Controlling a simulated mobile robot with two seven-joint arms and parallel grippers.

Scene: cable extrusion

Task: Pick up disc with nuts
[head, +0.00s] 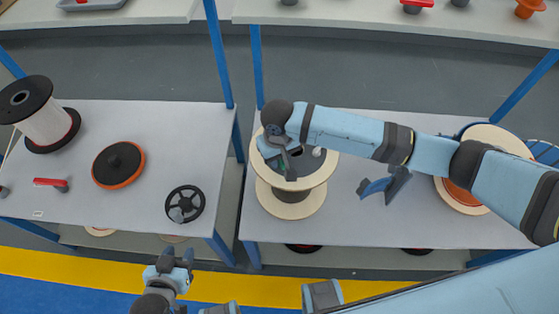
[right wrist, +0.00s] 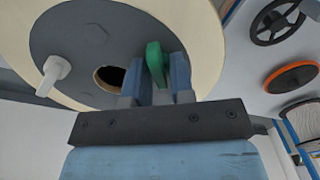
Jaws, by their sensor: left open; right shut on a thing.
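A dark grey disc (right wrist: 95,45) lies against the pale flange of a wooden spool (head: 292,207) on the right table. It has a round hole, a white nut-like knob (right wrist: 55,73) and a green upright piece (right wrist: 156,62). The white knob also shows in the head view (head: 317,152). My right gripper (right wrist: 162,80) is over the disc, its fingers shut on the green piece. In the head view my right arm and wrist hide part of the disc. My left gripper (head: 178,261) is open and empty, in front of the left table.
The left table holds an orange-rimmed black disc (head: 118,163), a black spoked wheel (head: 185,205), a red-handled piece (head: 50,183) and a white spool (head: 42,120). A blue-and-grey tool (head: 383,185) and another spool (head: 462,193) are on the right table. Blue posts (head: 218,55) stand between the tables.

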